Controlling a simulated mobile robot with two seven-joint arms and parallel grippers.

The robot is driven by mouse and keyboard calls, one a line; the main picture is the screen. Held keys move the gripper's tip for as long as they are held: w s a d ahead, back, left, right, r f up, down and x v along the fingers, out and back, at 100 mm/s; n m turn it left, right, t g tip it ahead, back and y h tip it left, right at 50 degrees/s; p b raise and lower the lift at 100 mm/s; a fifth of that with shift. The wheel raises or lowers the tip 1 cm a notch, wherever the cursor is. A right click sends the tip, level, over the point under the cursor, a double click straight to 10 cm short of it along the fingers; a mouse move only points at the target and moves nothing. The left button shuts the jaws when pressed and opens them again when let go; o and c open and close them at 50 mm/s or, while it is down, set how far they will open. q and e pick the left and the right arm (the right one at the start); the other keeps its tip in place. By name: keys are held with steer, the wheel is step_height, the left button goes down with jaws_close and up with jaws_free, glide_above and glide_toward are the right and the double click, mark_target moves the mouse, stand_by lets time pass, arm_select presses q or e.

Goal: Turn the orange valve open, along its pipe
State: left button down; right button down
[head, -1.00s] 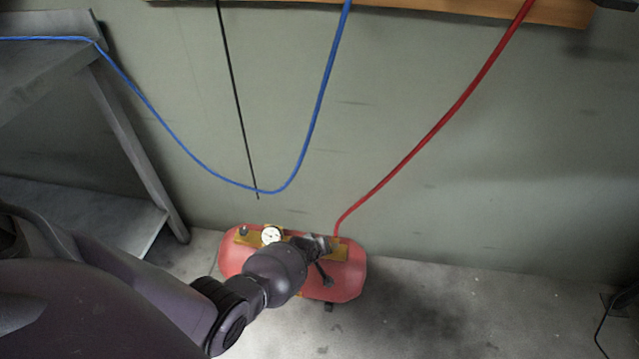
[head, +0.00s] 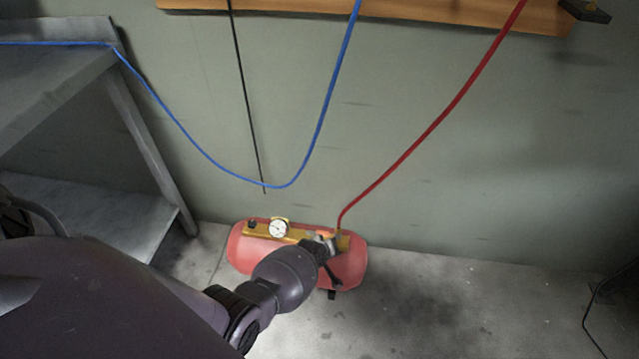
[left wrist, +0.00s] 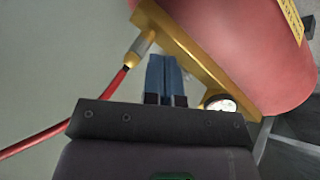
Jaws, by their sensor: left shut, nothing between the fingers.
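A red tank (head: 245,258) lies on the floor against the wall, with a yellow manifold bar (head: 262,233) along its top. The bar also shows in the left wrist view (left wrist: 190,50). I cannot make out the orange valve's handle in either view; my gripper and wrist cover part of the bar. My left gripper (left wrist: 166,72) has blue fingers, shut and empty. In the left wrist view they overlap the bar between the hose fitting (left wrist: 139,46) and the round gauge (left wrist: 219,103). I cannot tell whether they touch anything. My right gripper is out of view.
A red hose (head: 436,124) runs from the bar's right end up the wall. A blue hose (head: 203,149) and a black line (head: 246,110) hang behind the tank. A metal shelf (head: 90,215) stands at left. The floor right of the tank (head: 460,295) is mostly clear.

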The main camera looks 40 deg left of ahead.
arm_select(q)
steer(key=d+r, duration=0.1)
steer(key=s+d+r+p, duration=0.1)
steer(key=d+r+p, duration=0.1)
steer(key=r, duration=0.1)
steer(key=shift+s, duration=0.25)
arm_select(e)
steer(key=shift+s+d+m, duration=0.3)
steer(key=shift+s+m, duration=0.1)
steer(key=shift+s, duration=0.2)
